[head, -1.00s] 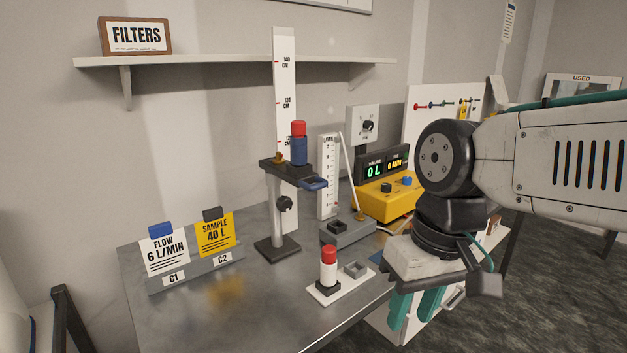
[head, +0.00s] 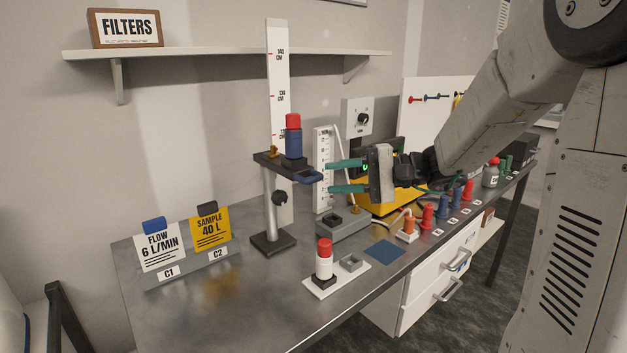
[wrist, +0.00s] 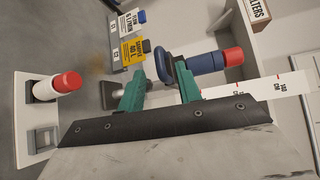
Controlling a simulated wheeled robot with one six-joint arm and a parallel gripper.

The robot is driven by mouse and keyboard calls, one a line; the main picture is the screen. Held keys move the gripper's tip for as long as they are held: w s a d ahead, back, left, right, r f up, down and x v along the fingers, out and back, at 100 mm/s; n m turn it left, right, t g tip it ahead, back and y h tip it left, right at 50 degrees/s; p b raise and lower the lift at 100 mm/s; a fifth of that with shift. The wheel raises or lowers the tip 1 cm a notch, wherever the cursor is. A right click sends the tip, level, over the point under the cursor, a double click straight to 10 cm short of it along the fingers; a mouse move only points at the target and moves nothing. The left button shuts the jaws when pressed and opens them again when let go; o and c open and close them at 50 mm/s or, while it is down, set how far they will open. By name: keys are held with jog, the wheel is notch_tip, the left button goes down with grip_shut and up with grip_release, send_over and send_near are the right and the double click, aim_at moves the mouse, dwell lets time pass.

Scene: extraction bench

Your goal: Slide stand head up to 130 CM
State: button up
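The stand head (head: 268,162) is a dark plate on a grey post, with a blue loop handle (head: 307,176) at its right end. It carries a blue canister with a red cap (head: 293,138). A brass pointer (head: 273,152) on it sits below the 130 CM mark of the white scale strip (head: 277,75). A dark knob (head: 279,198) is on the post. My gripper (head: 328,176) is open and empty at the right of the handle, green fingers toward it. In the wrist view, the loop handle (wrist: 164,68) shows between the fingertips (wrist: 155,75); contact cannot be told.
A white-and-red canister (head: 324,262) stands on a small white plate at the front. A grey block (head: 343,231) and white ruler (head: 322,150) stand right of the post. A shelf (head: 220,53) hangs above. The front left bench is clear.

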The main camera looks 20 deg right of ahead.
aim_at(319, 178)
jog(key=x, duration=0.5)
jog(key=shift+w+a, duration=0.1)
jog(key=shift+a, duration=0.15)
grip_shut()
jog(key=shift+d, duration=0.1)
